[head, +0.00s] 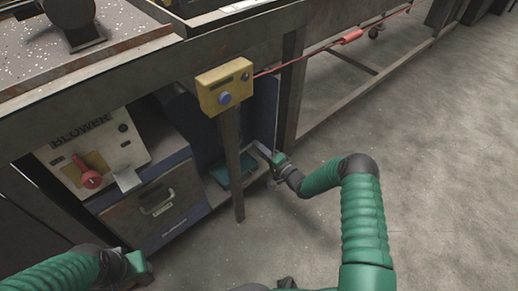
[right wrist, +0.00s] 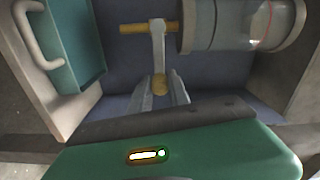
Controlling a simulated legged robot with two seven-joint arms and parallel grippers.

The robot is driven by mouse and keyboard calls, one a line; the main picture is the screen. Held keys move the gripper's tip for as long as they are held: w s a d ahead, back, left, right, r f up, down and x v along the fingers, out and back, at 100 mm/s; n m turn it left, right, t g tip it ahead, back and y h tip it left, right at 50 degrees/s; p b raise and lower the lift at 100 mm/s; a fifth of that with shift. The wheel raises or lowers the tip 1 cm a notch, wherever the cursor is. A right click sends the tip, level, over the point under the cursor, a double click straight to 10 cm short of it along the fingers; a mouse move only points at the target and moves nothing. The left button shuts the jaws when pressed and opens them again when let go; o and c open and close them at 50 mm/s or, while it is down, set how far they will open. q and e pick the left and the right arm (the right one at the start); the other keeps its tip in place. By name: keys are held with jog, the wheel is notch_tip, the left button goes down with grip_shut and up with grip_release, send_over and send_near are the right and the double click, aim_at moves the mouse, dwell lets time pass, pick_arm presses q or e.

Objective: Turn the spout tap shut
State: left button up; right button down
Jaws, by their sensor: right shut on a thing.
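The spout tap shows in the right wrist view as a pale lever (right wrist: 158,48) hanging from a horizontal brass bar (right wrist: 140,28), with a round brass end at its lower tip. My right gripper (right wrist: 160,92) is shut on that lower end, one finger on each side. In the head view my right gripper (head: 277,161) reaches in at the right edge of the bay under the bench, and the tap is hidden there. My left gripper (head: 138,268) is low at the left, apart from the tap; its fingers cannot be made out.
A clear cylinder (right wrist: 243,24) lies right of the lever. A teal box (right wrist: 75,45) with a pale handle is at the left. A yellow button box (head: 224,88) stands on a post left of my right gripper. The blower panel (head: 95,150) is farther left. Open floor lies right.

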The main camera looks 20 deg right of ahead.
jog(key=shift+d+f, duration=0.15)
jog(key=c, duration=1.2)
grip_release()
jog(key=shift+f, duration=0.1)
jog(key=shift+c, duration=0.2)
jog(key=shift+s, duration=0.3)
jog(key=p+v, duration=0.6)
jog(key=v, duration=1)
jog(key=shift+p, duration=0.35)
jog(key=shift+s+d, duration=0.1)
jog(key=shift+s, duration=0.05)
